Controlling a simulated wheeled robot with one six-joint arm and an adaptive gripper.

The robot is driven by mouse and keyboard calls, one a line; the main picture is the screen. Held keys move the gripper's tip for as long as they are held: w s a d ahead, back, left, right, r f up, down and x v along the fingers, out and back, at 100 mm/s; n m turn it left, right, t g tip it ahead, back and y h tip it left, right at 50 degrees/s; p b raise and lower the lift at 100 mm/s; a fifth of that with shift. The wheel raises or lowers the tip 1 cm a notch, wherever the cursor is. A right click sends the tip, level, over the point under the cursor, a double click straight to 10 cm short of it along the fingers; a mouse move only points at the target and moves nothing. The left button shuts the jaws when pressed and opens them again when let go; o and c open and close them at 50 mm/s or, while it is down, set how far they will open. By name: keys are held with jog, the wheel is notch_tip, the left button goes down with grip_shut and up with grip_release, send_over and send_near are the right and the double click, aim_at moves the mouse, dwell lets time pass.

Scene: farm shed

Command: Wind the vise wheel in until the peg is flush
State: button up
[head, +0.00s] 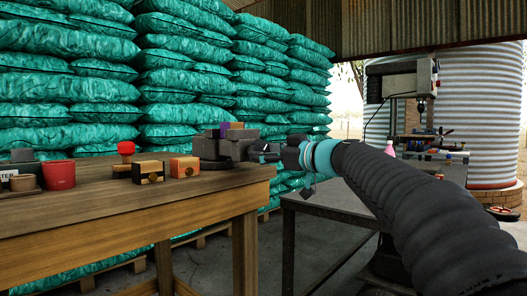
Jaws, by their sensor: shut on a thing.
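The vise (212,149) is a dark grey block at the right end of the wooden bench. A purple piece and an orange-brown piece (236,125) show at its top; I cannot tell which, if either, is the peg. My gripper (262,151) is at the right side of the vise, at the end of my arm reaching in from the right. It is shut on a part there that looks like the vise wheel, though the wheel is small and mostly hidden by the fingers. How flush the peg is cannot be seen.
The wooden bench (110,210) also holds a red pot (59,175), a red-topped item (126,150), a black and tan block (148,172) and an orange block (184,167). A grey metal table (335,205) stands to the right. Stacked green sacks (190,60) fill the back.

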jog(key=m+p, duration=0.1)
jog(key=m, duration=0.4)
jog(key=shift+r, duration=0.1)
jog(key=m+p, duration=0.2)
jog(key=m, duration=0.3)
jog(key=m+p, duration=0.3)
jog(key=m, duration=0.4)
jog(key=m+p, duration=0.2)
jog(key=shift+m, duration=0.4)
jog(key=shift+f+m, duration=0.25)
jog(key=shift+m, duration=0.35)
jog(key=o, duration=1)
jog(key=shift+d, duration=0.1)
jog(key=o, duration=0.3)
jog(key=shift+d, duration=0.15)
jog(key=shift+a+r, duration=0.1)
jog(key=shift+a, duration=0.1)
